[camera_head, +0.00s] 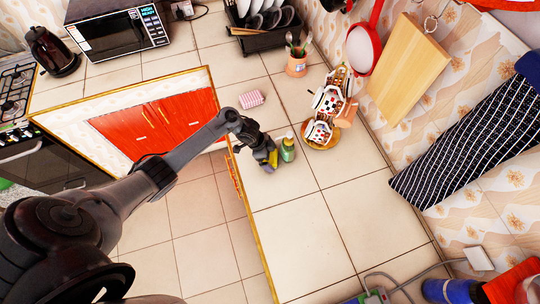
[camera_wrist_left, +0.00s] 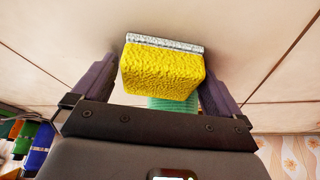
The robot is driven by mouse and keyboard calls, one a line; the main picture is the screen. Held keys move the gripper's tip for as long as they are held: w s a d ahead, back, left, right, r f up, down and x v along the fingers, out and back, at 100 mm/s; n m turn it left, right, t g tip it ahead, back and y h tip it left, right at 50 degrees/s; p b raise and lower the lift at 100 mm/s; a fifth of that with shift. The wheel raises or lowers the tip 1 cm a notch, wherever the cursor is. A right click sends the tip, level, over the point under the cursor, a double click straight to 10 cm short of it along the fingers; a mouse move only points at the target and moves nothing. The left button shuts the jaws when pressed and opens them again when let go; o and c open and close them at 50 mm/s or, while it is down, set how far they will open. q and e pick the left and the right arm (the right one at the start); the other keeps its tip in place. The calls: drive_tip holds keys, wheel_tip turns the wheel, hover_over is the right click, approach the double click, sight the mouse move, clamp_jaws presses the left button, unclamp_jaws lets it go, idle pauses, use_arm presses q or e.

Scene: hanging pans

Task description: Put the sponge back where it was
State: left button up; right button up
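The yellow sponge (camera_head: 273,157) is at my left gripper's fingertips, over the counter beside a green bottle (camera_head: 287,149). In the left wrist view the sponge (camera_wrist_left: 162,72) has a grey layer along its far edge and sits between both fingers of my left gripper (camera_wrist_left: 158,80), which appear closed against its sides. A ribbed teal thing (camera_wrist_left: 172,103) shows partly behind the sponge; I cannot tell what it is. My left gripper (camera_head: 262,149) reaches down from the left in the head view. Whether the sponge touches the counter is unclear. My right gripper is not in view.
A pink block (camera_head: 251,99) lies on the counter behind the gripper. A decorated rack with cups (camera_head: 325,115) stands right of the bottle, with a utensil pot (camera_head: 297,62) farther back. A dish rack (camera_head: 262,30) is at the back. The near counter (camera_head: 300,240) is clear.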

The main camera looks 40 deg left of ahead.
use_arm(q)
drive_tip(key=shift+s+a+r, duration=0.1)
drive_tip(key=shift+r, duration=0.5)
drive_tip(key=p+v, duration=0.1)
drive_tip(key=v, duration=1)
drive_tip(key=shift+p, duration=0.35)
